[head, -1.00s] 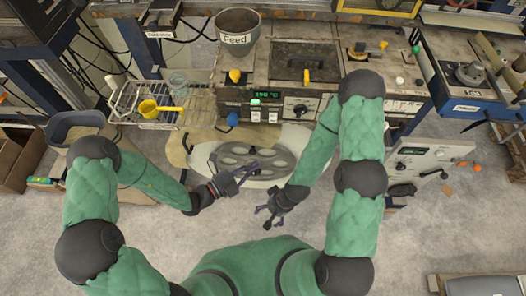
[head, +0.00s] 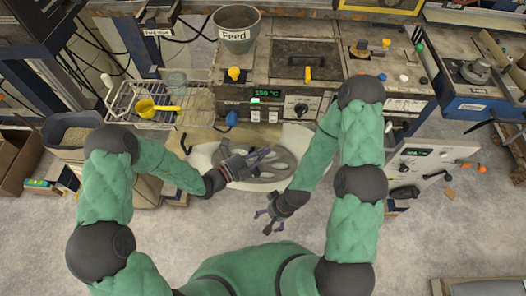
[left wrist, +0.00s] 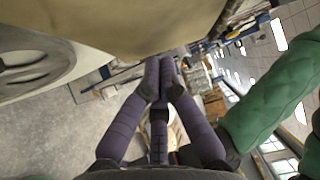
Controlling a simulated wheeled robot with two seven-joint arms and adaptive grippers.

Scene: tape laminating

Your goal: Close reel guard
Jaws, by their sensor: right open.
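The grey spoked reel (head: 284,168) sits below the front of the machine, with a pale rounded surround (head: 203,158). The reel also shows at the left of the left wrist view (left wrist: 30,68). A beige panel, which looks like the reel guard, fills the top of that view (left wrist: 130,28). My left gripper (head: 262,156) is over the reel in the head view; contact cannot be told. In the left wrist view its purple fingertips (left wrist: 158,75) meet, below the panel edge, with nothing visible between them. My right gripper (head: 268,218) is open and empty, below the reel in the picture.
The machine front (head: 265,105) has a lit display and knobs just above the reel. A wire rack (head: 145,108) with a yellow scoop stands at left. A white control box (head: 425,160) is at right. Floor is clear in front.

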